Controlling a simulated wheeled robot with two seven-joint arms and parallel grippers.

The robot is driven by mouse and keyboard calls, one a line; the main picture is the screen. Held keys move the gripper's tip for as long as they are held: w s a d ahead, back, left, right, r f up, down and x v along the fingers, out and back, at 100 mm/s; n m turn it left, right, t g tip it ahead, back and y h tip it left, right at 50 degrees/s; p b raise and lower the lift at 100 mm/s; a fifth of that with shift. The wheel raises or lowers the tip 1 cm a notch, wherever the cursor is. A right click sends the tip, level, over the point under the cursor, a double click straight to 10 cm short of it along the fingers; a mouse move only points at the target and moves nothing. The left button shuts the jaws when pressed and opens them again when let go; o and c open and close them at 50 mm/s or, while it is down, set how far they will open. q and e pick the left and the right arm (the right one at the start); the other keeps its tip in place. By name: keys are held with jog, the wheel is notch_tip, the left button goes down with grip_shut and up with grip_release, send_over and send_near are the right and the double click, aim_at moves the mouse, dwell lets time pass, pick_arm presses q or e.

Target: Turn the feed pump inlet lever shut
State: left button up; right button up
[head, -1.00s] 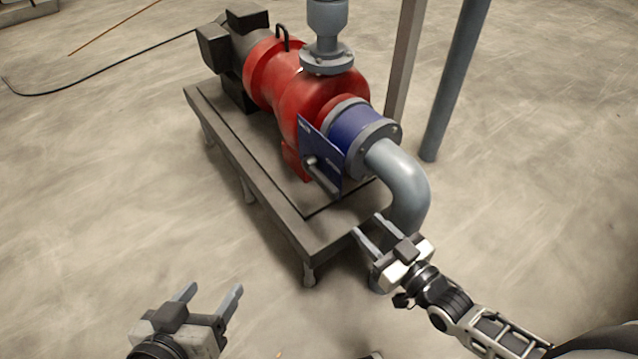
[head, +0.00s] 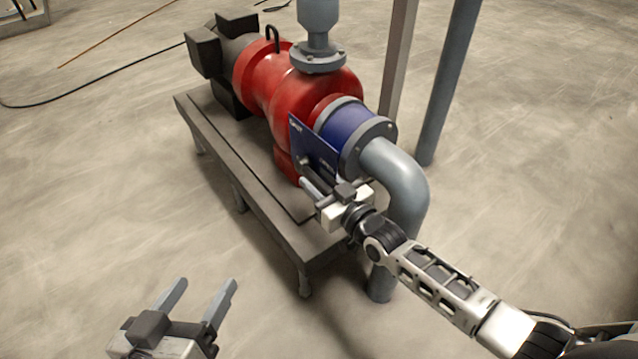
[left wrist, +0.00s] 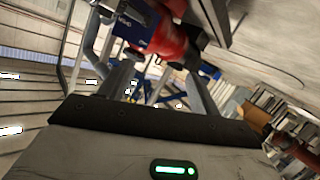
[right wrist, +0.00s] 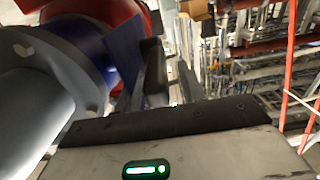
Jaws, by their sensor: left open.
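The feed pump inlet valve is a blue body (head: 348,128) between the red pump and the grey elbow pipe. A blue plate (head: 313,148) stands on its side, with small lettering at the top corner and lower right. The lever's pivot (head: 304,162) shows in front of the plate; its dark handle slopes down to the right, partly hidden by my right gripper (head: 318,190). In the right wrist view the handle (right wrist: 153,65) lies between my open right fingers, closer to the left one; contact is unclear. My left gripper (head: 198,303) is open and empty, low over the floor.
The red pump (head: 285,88) sits on a grey steel table (head: 225,170). The elbow pipe (head: 405,185) drops to the floor beside my right arm. Two uprights stand behind, including a grey pole (head: 447,85).

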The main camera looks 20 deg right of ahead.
jog(key=shift+w, duration=0.15)
grip_shut()
